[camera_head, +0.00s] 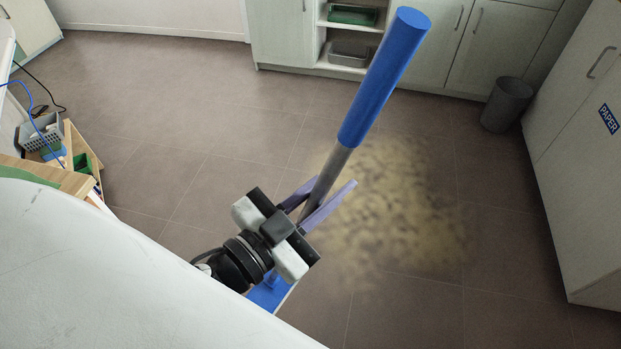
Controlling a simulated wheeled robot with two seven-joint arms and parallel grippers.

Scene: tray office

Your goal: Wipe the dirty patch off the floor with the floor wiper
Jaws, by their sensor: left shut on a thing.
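The floor wiper has a thick blue grip (385,75) on a grey shaft (328,172). It leans up and to the right in the picture. My left gripper (325,198) is shut on the grey shaft below the blue grip. Part of the wiper's blue lower end (270,292) shows under my gripper; the rest is hidden behind my gripper and my white body. The dirty patch (405,220) is a mottled yellow-brown stain on the tiled floor, right of my gripper. The wiper's shaft covers part of its left edge. My right gripper is not in view.
A grey bin (507,104) stands at the back right by pale cabinets (500,45). A cabinet marked PAPER (580,150) borders the right side. A wooden unit with a grey basket (40,132) and cables is at the left. The floor (180,110) between is clear.

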